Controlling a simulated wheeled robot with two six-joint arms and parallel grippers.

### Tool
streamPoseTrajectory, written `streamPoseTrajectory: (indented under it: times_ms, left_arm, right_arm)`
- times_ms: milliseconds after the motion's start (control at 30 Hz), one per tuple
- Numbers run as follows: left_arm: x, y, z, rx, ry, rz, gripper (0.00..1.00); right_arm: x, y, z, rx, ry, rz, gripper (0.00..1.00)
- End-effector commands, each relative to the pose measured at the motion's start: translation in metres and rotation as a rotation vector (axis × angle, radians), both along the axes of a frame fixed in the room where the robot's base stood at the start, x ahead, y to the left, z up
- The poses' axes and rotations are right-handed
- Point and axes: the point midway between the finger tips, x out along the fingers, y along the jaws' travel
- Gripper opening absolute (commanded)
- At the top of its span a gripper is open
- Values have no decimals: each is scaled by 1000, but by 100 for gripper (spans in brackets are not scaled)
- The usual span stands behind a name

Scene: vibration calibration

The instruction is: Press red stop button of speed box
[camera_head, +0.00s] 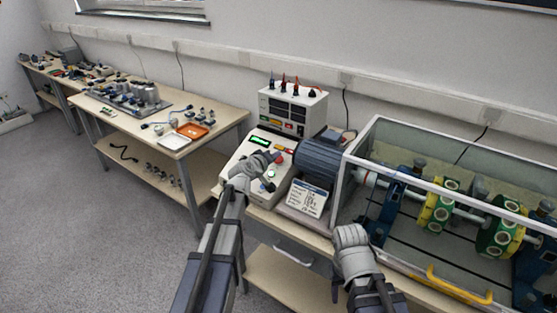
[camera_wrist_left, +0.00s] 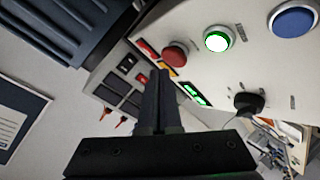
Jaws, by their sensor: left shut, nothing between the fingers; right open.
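The speed box (camera_head: 236,178) is a pale sloped box with a green display, left of the dark motor. In the left wrist view its panel (camera_wrist_left: 205,75) carries a red stop button (camera_wrist_left: 175,55), a lit green button (camera_wrist_left: 218,39), a blue button (camera_wrist_left: 294,20) and a black knob (camera_wrist_left: 247,103). My left gripper (camera_head: 268,160) is over the panel, shut and empty. In the left wrist view its fingertips (camera_wrist_left: 160,76) appear just beside the red button; whether they touch it is unclear. My right gripper (camera_head: 350,236) is open before the glass case, away from the box.
A blue-grey motor (camera_head: 318,160) and a white information card (camera_head: 307,198) are right of the box. A power unit (camera_head: 291,108) with cables stands behind. A glass case (camera_head: 470,190) with a shaft and yellow-green discs fills the right. Another bench (camera_head: 222,122) stands left; floor lies between.

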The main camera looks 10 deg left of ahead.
Motion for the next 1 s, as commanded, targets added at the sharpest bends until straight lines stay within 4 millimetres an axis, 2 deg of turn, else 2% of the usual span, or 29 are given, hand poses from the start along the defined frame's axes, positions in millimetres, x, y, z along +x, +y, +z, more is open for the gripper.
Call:
streamPoseTrajectory:
  times_ms: [300, 1000]
  left_arm:
    - [3, -1, -8, 1, 0, 0, 0]
    - [5, -2, -11, 0, 0, 0, 0]
  right_arm:
    - [0, 0, -8, 0, 0, 0, 50]
    - [0, 0, -11, 0, 0, 0, 50]
